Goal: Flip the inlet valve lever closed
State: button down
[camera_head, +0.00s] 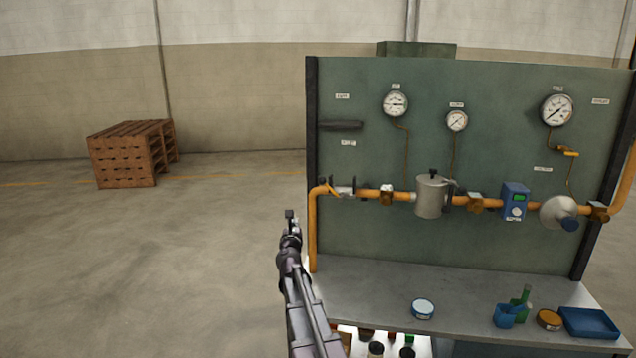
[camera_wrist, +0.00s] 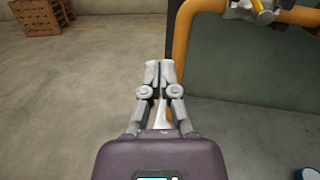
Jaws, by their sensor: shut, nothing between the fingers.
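The inlet valve (camera_head: 345,188) is a small grey body on the orange pipe at the left end of the panel. What looks like its yellow-orange lever (camera_head: 331,188) slants at its left side; the label is too small to read. In the wrist view the valve (camera_wrist: 241,11) and lever (camera_wrist: 263,6) are cut by the top edge. My gripper (camera_head: 290,213) is shut and empty, left of the panel and lower in the picture than the valve. In the wrist view its fingers (camera_wrist: 159,72) are together, beside the vertical orange pipe, apart from the lever.
The green panel (camera_head: 400,240) carries gauges (camera_head: 396,104), a grey canister (camera_head: 431,198), a blue meter (camera_head: 514,203) and a second yellow lever (camera_head: 568,153). A bench (camera_head: 380,285) below holds a blue tray (camera_head: 588,323) and small containers. Wooden pallets (camera_head: 125,155) stand far left; floor between is clear.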

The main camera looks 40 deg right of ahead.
aim_at(331, 189)
jog(key=d+m+g+h, duration=0.1)
jog(key=s+d+r+m+g+h, duration=0.1)
jog(key=d+m, duration=0.1)
jog(key=s+d+m+p, duration=0.1)
jog(key=d+m, duration=0.1)
jog(key=shift+s+d+r+g+h, duration=0.1)
jog(key=shift+s+r+g+h, duration=0.05)
jog(key=shift+r+g+h, duration=0.2)
jog(key=shift+d, duration=0.1)
jog(key=w+d+r+p, duration=0.4)
jog(key=w+d, duration=0.2)
jog(key=d, duration=0.2)
jog(key=shift+d+r+p, duration=0.2)
jog(key=shift+r+p, duration=0.15)
jog(key=shift+w, duration=0.1)
dwell(0.4)
